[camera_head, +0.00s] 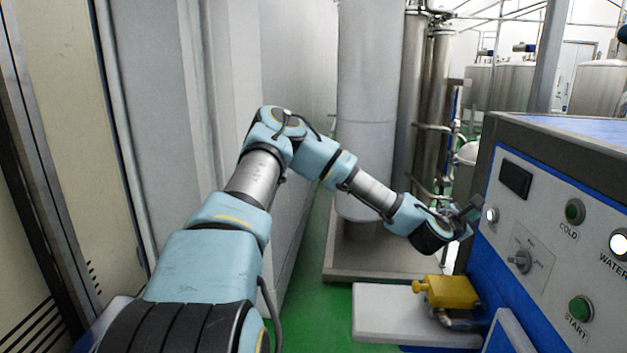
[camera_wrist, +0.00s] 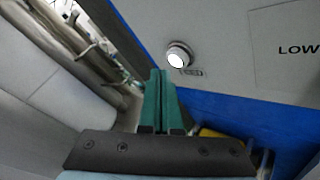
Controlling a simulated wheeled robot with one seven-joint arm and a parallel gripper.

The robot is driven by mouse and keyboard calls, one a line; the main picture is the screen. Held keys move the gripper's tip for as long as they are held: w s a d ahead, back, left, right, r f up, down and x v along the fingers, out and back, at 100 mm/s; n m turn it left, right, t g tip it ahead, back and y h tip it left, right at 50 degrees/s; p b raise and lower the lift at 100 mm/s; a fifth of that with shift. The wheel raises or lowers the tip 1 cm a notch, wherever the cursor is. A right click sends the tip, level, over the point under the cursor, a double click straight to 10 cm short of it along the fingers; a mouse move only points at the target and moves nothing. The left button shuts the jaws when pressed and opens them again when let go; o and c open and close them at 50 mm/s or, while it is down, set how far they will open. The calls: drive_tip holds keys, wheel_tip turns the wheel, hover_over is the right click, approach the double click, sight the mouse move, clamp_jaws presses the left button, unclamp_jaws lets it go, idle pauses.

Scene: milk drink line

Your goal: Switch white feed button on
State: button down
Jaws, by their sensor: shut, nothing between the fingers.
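The white feed button (camera_head: 491,215) is a small round white button in a metal ring at the left edge of the machine's front panel. In the wrist view the button (camera_wrist: 178,55) looks pale, with a partly hidden label beside it. My gripper (camera_head: 474,208) is close to the panel, just left of the button. In the wrist view my gripper (camera_wrist: 160,72) shows two green fingers shut together and empty. Their tips end just below and left of the button in that picture. I cannot tell whether they touch the panel.
The panel also carries a COLD button (camera_head: 575,211), a rotary knob (camera_head: 521,261), a START button (camera_head: 580,309) and a lit WATER button (camera_head: 620,243). A yellow fitting (camera_head: 447,292) sits on a white ledge (camera_head: 385,315) below my gripper. Green floor is clear beyond my arm.

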drive_tip(key=a, duration=0.6)
drive_tip(key=shift+w, duration=0.35)
drive_tip(key=s+a+f+m+g+y, duration=0.3)
drive_tip(key=a+f+m, duration=0.1)
drive_tip(key=a+m, duration=0.25)
drive_tip(key=s+a+f+m+g+y, duration=0.3)
drive_tip(key=s+a+f+m, duration=0.1)
drive_tip(key=a+m, duration=0.25)
drive_tip(key=s+a+r+m+y, duration=0.2)
drive_tip(key=s+a+r, duration=0.1)
drive_tip(key=a, duration=0.6)
drive_tip(key=s+a+r+m+g+y, duration=0.1)
drive_tip(key=s+a, duration=0.4)
drive_tip(key=a, duration=0.5)
drive_tip(key=s+a+r+m+g+y+p, duration=0.1)
drive_tip(key=s+a+r+m+y, duration=0.2)
drive_tip(key=a, duration=0.6)
wheel_tip(320, 180, up, 3)
drive_tip(key=shift+s+a+f+y, duration=0.15)
drive_tip(key=shift+s+a+y, duration=0.1)
drive_tip(key=shift+s+y, duration=0.2)
drive_tip(key=shift+d, duration=0.15)
